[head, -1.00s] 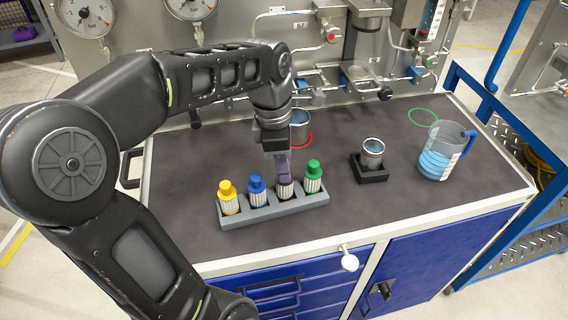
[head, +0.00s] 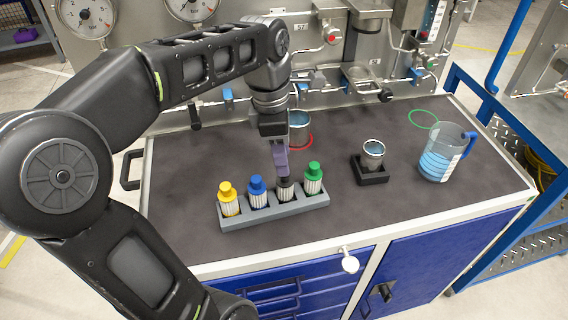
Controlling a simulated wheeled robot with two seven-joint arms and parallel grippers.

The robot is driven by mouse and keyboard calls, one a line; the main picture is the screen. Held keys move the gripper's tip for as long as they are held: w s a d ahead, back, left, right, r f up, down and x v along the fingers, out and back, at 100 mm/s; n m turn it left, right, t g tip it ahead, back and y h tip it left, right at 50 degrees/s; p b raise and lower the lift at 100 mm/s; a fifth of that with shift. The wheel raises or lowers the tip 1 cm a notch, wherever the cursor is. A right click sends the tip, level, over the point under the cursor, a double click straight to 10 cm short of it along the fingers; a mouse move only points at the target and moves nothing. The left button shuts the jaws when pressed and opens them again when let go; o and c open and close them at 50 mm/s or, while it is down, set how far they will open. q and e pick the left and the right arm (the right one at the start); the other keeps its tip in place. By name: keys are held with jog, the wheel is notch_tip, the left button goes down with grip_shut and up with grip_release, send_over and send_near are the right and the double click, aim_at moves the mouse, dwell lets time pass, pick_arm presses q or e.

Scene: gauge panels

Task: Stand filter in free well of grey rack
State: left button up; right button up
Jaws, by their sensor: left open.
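The grey rack (head: 232,222) lies on the dark bench top and holds a row of pleated white filters. The yellow-capped filter (head: 228,200) is at the left end, the blue-capped filter (head: 257,192) beside it, and the green-capped filter (head: 313,178) at the right end. The dark-capped filter (head: 285,193) stands upright between blue and green. My left gripper (head: 281,168) is open, pointing down just above the dark cap, and partly hides it. I cannot tell whether the fingers touch the cap. No empty well shows. My right gripper is not in view.
A metal cup in a black holder (head: 371,172) and a jug of blue liquid (head: 442,155) stand to the right. Another cup (head: 298,126) near a red ring is behind my gripper. A green ring (head: 423,119) lies at the back. The bench's front right is clear.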

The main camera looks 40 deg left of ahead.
aim_at(278, 179)
pick_arm(q)
notch_tip(278, 179, up, 8)
jog(key=p, duration=0.4)
jog(key=shift+s+a, duration=0.3)
jog(key=shift+a, duration=0.1)
